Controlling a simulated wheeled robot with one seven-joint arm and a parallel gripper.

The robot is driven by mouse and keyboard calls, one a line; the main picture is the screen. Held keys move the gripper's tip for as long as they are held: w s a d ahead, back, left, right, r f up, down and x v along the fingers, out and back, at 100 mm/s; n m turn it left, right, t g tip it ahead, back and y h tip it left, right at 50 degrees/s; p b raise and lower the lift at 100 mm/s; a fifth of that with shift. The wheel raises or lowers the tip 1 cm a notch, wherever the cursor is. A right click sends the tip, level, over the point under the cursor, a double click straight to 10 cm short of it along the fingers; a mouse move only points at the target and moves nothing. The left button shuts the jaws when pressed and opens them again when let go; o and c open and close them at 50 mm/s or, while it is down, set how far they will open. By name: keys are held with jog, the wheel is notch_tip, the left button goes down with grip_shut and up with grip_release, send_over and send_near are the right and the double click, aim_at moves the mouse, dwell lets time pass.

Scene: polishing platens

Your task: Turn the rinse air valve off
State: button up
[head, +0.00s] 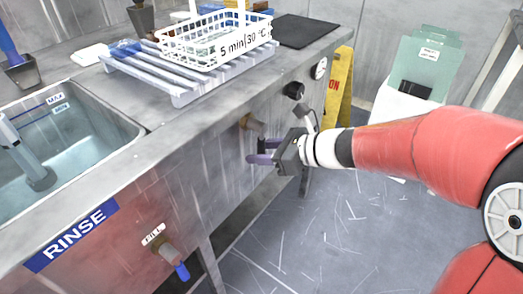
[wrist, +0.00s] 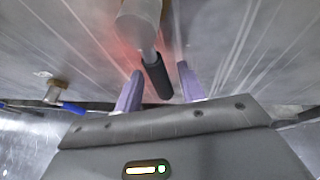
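A valve with a pale cylindrical body (wrist: 140,22) and a short black lever (wrist: 157,78) sits on the bench front in the wrist view. Its brownish body (head: 252,122) shows in the head view, with its lever hidden by my gripper. My gripper (wrist: 160,69) is open, with one purple finger on each side of the black lever and gaps visible. In the head view my gripper (head: 256,152) is close to the bench front, just below that valve. No label for this valve is readable.
A second valve with a blue lever (head: 182,271) is below the RINSE sign (head: 72,236); the blue lever also shows in the wrist view (wrist: 74,108). A black knob (head: 294,90) and gauge (head: 319,68) are farther along the front. A basket (head: 215,42) stands on top.

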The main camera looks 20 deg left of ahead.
jog(key=v, duration=0.7)
jog(key=shift+d, duration=0.25)
jog(key=s+d+n+t+h, duration=0.2)
jog(key=s+d+n+h, duration=0.4)
jog(key=d+n, duration=0.4)
jog(key=s+d+f+n+t+h, duration=0.1)
jog(key=s+d+n+h, duration=0.6)
jog(key=d, duration=0.5)
jog(key=s+n, duration=0.1)
jog(key=n, duration=0.1)
jog(key=shift+d+n+t, duration=0.35)
jog(key=shift+n+t, duration=0.05)
